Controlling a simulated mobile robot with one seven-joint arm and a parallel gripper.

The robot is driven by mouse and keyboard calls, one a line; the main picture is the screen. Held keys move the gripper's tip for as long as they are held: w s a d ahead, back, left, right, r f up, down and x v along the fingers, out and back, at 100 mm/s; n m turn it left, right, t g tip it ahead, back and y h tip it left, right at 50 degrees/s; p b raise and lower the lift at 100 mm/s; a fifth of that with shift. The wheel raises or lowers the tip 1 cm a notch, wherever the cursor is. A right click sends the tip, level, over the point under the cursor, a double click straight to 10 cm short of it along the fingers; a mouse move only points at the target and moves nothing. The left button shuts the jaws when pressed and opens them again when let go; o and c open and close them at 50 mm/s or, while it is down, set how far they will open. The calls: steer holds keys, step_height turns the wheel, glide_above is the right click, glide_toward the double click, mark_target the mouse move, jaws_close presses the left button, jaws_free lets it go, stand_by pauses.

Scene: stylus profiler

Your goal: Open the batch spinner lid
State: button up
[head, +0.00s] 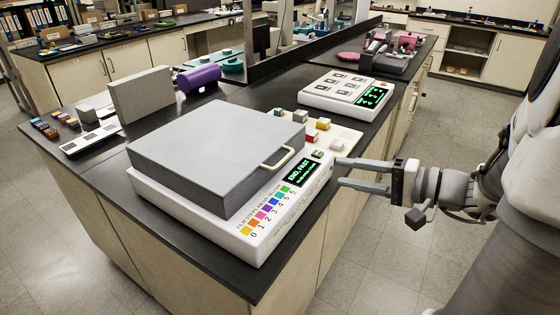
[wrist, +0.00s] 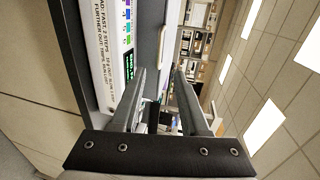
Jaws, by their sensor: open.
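The batch spinner is a white box (head: 262,238) at the near end of the dark bench. Its grey lid (head: 205,140) lies flat on top and looks closed. A cream handle (head: 276,158) sits on the lid's right side. In the wrist view, the lid (wrist: 146,35) and handle (wrist: 162,40) show beyond the fingers. My gripper (head: 340,172) is open and empty, just right of the spinner's display panel (head: 307,172) and apart from the handle. In the wrist view, nothing is between the fingertips (wrist: 160,74).
Coloured blocks on a cream tray (head: 340,142) stand behind the spinner, with a white device (head: 346,92) farther back. A grey upright box (head: 141,94) and purple cylinder (head: 198,78) are behind the lid. The floor (head: 365,245) right of the bench is clear.

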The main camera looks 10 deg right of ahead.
mark_target(285, 162)
steer(key=b+x, duration=0.1)
steer(key=x, duration=1.5)
jaws_close()
stand_by(0.8)
